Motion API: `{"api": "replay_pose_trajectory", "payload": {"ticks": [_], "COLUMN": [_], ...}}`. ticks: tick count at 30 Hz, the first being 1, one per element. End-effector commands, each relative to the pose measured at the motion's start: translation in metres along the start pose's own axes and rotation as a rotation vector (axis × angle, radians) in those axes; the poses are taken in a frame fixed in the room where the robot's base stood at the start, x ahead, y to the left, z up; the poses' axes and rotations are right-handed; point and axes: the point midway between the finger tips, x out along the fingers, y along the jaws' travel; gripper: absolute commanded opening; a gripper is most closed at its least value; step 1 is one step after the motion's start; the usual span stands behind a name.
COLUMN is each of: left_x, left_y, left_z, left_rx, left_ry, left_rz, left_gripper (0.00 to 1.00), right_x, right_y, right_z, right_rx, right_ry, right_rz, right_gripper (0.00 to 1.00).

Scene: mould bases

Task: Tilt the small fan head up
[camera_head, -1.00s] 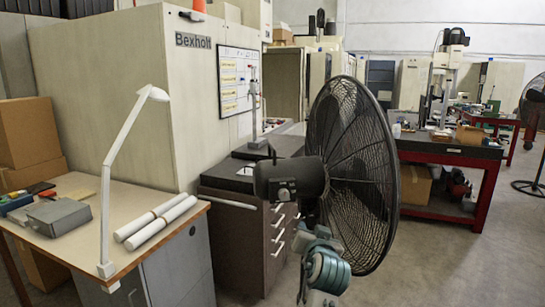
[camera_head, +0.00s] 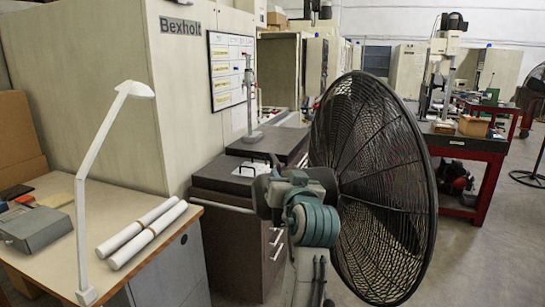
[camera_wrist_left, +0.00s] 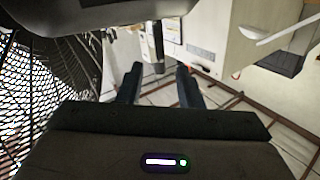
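A black pedestal fan (camera_head: 375,190) with a round wire cage stands close in front, right of centre in the head view, its cage facing right. My left arm, with its teal joint, rises in front of the fan's rear and hides most of the motor housing. In the left wrist view my left gripper (camera_wrist_left: 158,88) is open, with a clear gap between its two dark fingers. The fan cage (camera_wrist_left: 40,95) fills the left side there, and a dark rounded body, probably the motor housing (camera_wrist_left: 60,14), crosses the top left. Contact cannot be told. My right gripper is not in view.
A desk with a white lamp (camera_head: 105,165), white rolls (camera_head: 142,233) and a grey box (camera_head: 36,229) stands at left. A dark drawer cabinet (camera_head: 225,210) is behind the arm. A red-framed bench (camera_head: 465,150) and another fan (camera_head: 535,95) are at right.

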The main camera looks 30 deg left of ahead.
Motion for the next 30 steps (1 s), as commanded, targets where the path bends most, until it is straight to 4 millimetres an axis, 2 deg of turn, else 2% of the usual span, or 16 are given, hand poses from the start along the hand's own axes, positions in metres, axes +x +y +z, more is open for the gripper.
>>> {"api": "replay_pose_trajectory", "payload": {"ticks": [5, 15, 19, 24, 30], "left_x": [0.017, 0.076, 0.093, 0.104, 0.106], "left_y": [-0.001, -0.002, -0.001, 0.000, 0.000], "left_z": [-0.004, -0.005, -0.003, -0.001, 0.000], "left_rx": [0.006, 0.008, 0.005, 0.002, 0.001], "left_ry": [0.001, 0.000, -0.002, -0.001, 0.000], "left_rz": [-0.002, -0.003, -0.001, -0.001, 0.000], "left_gripper": [0.33, 0.33, 0.33, 0.33, 0.33], "right_x": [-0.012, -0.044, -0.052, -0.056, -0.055], "right_y": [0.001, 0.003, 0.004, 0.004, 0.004], "right_z": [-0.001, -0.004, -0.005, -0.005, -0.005], "right_rx": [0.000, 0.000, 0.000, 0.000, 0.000], "right_ry": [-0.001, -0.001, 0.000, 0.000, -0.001], "right_rz": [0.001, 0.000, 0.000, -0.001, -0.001], "right_gripper": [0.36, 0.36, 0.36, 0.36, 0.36]}}
